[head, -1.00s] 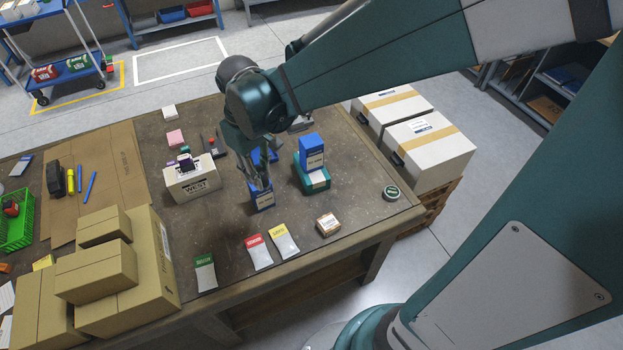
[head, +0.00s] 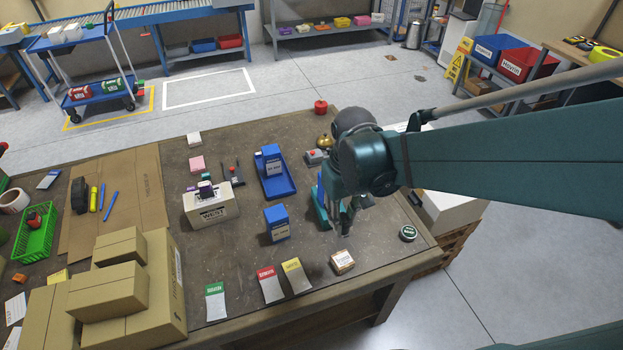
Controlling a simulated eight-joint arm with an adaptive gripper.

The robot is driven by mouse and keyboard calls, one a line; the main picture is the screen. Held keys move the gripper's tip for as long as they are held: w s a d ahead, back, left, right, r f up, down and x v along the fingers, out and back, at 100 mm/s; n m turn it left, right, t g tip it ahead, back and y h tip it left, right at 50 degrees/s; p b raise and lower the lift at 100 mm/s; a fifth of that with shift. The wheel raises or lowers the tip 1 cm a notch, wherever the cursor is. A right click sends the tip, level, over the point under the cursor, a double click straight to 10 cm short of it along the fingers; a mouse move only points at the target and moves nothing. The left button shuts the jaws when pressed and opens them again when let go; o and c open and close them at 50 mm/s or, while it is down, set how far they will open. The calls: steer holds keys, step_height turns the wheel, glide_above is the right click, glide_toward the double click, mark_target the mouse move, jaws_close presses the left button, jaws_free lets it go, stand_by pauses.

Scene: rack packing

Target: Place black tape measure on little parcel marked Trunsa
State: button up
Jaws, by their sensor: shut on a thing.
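The little parcel (head: 342,262), a small brown box with a white printed label, lies near the table's front edge. Its print is too small to read surely. My gripper (head: 343,229) is above the table, just behind and above this parcel, pointing down. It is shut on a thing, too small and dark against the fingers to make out. I cannot pick out the black tape measure surely. A black rounded object (head: 79,196) stands on the cardboard at the left, but I cannot tell what it is.
A blue box (head: 277,223) stands left of my gripper; another blue-and-teal stack (head: 321,208) is partly hidden behind it. Red and yellow packets (head: 269,285) lie left of the parcel. A round green tin (head: 407,233) sits to the right. Cartons (head: 110,285) fill the left front.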

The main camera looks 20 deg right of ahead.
steer(key=shift+s+d+m, duration=0.3)
steer(key=shift+s+d, duration=0.25)
steer(key=shift+s+d+f, duration=0.15)
steer(key=shift+f, duration=2.35)
steer(key=shift+f, duration=0.2)
steer(key=b, duration=0.2)
glide_above(343, 260)
steer(key=shift+f, duration=2.8)
steer(key=shift+f, duration=0.15)
steer(key=shift+f+b, duration=0.35)
steer(key=shift+f, duration=1.6)
steer(key=shift+f, duration=0.1)
